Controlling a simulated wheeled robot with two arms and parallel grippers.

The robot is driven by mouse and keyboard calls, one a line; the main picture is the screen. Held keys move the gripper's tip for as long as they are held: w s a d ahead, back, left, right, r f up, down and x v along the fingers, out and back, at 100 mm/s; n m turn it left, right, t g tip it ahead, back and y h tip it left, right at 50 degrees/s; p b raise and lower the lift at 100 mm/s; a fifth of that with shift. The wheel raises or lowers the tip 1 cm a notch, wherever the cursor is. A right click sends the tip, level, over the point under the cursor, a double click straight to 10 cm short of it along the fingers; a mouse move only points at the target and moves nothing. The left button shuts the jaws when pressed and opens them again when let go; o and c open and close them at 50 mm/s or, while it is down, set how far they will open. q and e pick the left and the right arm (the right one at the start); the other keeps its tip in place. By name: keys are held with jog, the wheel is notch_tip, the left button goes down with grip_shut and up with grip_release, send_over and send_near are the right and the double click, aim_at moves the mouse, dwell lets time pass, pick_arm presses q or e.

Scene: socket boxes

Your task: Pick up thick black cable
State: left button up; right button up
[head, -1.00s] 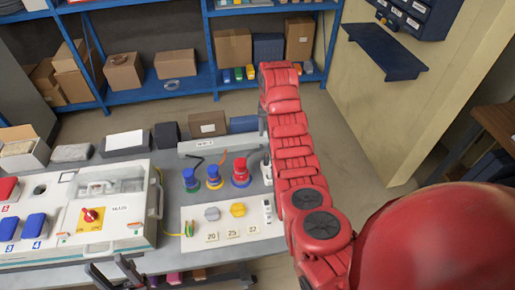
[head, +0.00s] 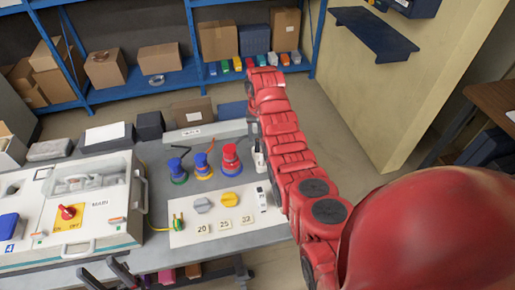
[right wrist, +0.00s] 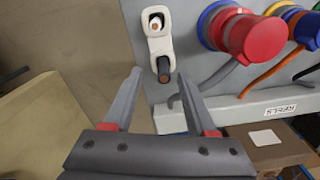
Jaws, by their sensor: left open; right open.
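A white holder (right wrist: 160,45) stands at the table's right edge, with dark cable-like pieces in and beside it. I cannot tell which is the thick black cable. In the head view the holder (head: 259,163) is beside my right forearm. My right gripper (right wrist: 157,78) is open and empty, its fingertips just below the holder in the wrist picture. My left gripper (head: 104,270) is open at the lower left, low before the table.
Blue, yellow-blue and red sockets (head: 230,158) stand left of the holder, with thin cables behind. A white panel (head: 215,220) with knobs and a green-yellow plug (head: 178,222) lies in front. A white switch box (head: 85,210) fills the left. Boxes (head: 193,110) line the back.

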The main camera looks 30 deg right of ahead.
aim_at(257, 139)
jog(key=shift+w+a+f+p, duration=0.1)
jog(key=shift+w+f+p, duration=0.1)
jog(key=shift+f+p, duration=0.4)
jog(key=shift+w+f+p, duration=0.15)
jog(key=shift+f+p, duration=0.15)
jog(key=shift+f, duration=0.45)
jog(key=shift+w+f, duration=0.1)
jog(key=shift+f, duration=1.2)
grip_shut()
